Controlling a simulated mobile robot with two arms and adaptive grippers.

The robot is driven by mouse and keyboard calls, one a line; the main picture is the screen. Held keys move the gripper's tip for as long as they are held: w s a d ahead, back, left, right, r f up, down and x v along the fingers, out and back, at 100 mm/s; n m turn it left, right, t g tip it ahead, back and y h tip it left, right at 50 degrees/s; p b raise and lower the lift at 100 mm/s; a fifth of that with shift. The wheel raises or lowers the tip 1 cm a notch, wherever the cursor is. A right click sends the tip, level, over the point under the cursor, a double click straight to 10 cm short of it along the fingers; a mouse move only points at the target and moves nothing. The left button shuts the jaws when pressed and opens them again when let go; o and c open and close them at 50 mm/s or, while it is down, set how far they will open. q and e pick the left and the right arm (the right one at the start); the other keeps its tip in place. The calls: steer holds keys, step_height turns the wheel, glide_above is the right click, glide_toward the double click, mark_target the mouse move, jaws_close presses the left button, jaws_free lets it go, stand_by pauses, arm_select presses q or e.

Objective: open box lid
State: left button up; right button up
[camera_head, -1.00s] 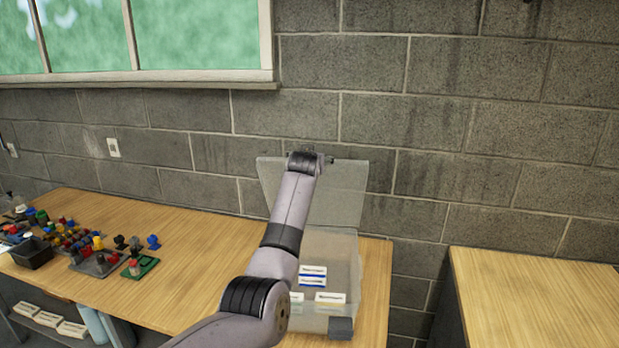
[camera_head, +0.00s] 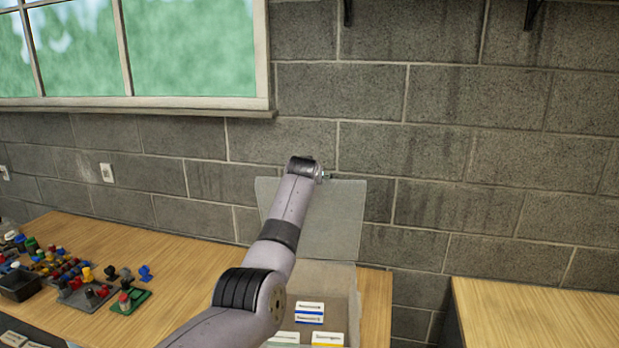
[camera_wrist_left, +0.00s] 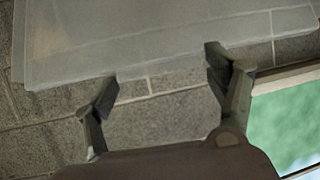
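The translucent grey box (camera_head: 343,285) stands on the wooden table against the wall, its lower part cut off by the picture's edge. Its lid (camera_head: 338,215) is raised and stands upright or leaning back near the wall. My left arm crosses in front of the box and hides part of it. In the left wrist view the lid (camera_wrist_left: 160,30) spans the top, and my left gripper (camera_wrist_left: 164,74) has its two fingers wide apart with nothing seen between them. The fingertips are near the lid's edge; I cannot tell whether they touch it. My right gripper is not in view.
White labelled packs (camera_head: 310,312) lie in the box. At left on the table (camera_head: 180,265) are a dark bin (camera_head: 20,284), a green pad (camera_head: 131,301) and several coloured small parts. Another wooden table (camera_head: 540,315) at right is bare. The block wall is close behind.

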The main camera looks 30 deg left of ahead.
arm_select(q)
steer(key=o, duration=0.3)
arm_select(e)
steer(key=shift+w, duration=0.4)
arm_select(q)
steer(key=v, duration=1.2)
steer(key=shift+f, duration=0.1)
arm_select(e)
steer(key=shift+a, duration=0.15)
